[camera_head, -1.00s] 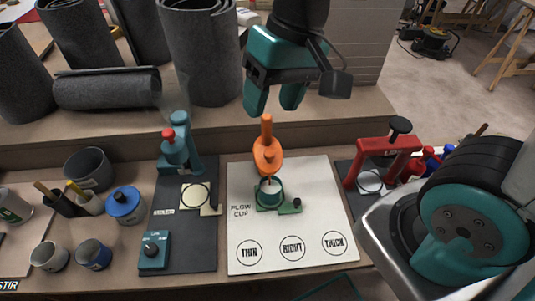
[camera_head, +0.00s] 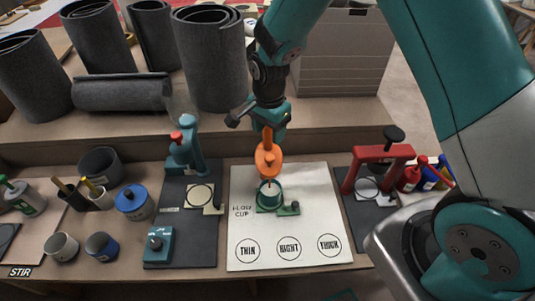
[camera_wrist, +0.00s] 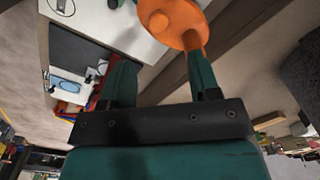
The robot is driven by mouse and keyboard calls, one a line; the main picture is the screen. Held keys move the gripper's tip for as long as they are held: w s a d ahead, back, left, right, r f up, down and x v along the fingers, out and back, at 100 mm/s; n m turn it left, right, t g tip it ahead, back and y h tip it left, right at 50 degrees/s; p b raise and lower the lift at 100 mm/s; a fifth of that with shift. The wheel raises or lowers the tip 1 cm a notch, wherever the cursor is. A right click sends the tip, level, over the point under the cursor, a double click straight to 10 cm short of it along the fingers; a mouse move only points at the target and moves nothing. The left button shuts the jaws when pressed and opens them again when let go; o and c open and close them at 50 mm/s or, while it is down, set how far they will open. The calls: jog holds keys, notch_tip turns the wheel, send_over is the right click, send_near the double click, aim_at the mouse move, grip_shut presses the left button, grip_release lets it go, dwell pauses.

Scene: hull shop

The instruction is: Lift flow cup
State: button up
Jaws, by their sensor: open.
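The orange flow cup (camera_head: 268,160) has an upright handle and stands over a small teal holder (camera_head: 270,194) on a white board marked FLOW CUP. In the wrist view the orange flow cup (camera_wrist: 180,20) shows just beyond the fingertips, with part of it close by the right finger. My gripper (camera_head: 269,124) is at the top of the orange handle in the head view. In the wrist view my gripper (camera_wrist: 162,62) is open with its two fingers apart. Whether a finger touches the handle, I cannot tell.
The white board (camera_head: 307,215) carries circles marked THIN, RIGHT and THICK. A teal press (camera_head: 185,150) stands to the left and a red frame (camera_head: 378,165) to the right. A blue-lidded pot (camera_head: 134,202) and several cups stand at left. Dark rolls (camera_head: 210,60) stand behind.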

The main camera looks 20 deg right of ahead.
aim_at(269, 156)
notch_tip(269, 156, down, 10)
jog(key=shift+d+r+p, duration=0.1)
jog(key=shift+r+p, duration=0.05)
jog(key=shift+p, duration=0.3)
